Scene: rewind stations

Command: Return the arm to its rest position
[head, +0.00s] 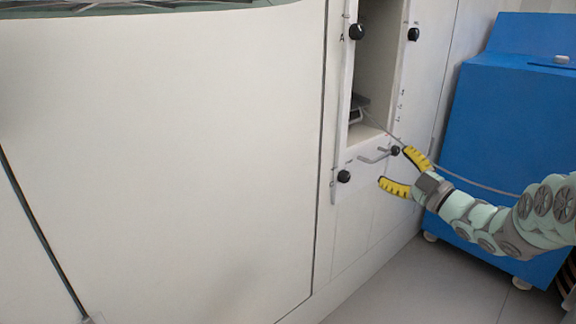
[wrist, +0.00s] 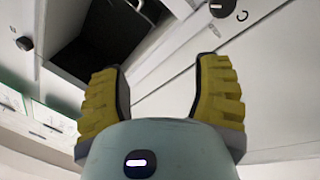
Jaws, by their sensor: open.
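My gripper (head: 398,172) has two yellow ridged fingers, spread apart with nothing between them. In the head view my arm reaches in from the right edge, and the gripper is in front of the lower part of a white panel (head: 376,222), just below an open slot. In the wrist view the gripper (wrist: 158,95) also shows open and empty, with the dark opening (wrist: 95,40) beyond the left finger. I cannot tell whether the upper finger touches the black knob behind it.
The panel carries black knobs (head: 357,31) and a small metal handle (head: 375,155). A thin grey cable runs from the slot (head: 375,75) past my gripper to the right. A blue cabinet (head: 510,120) on casters stands close to my arm. Grey floor (head: 420,285) is clear below.

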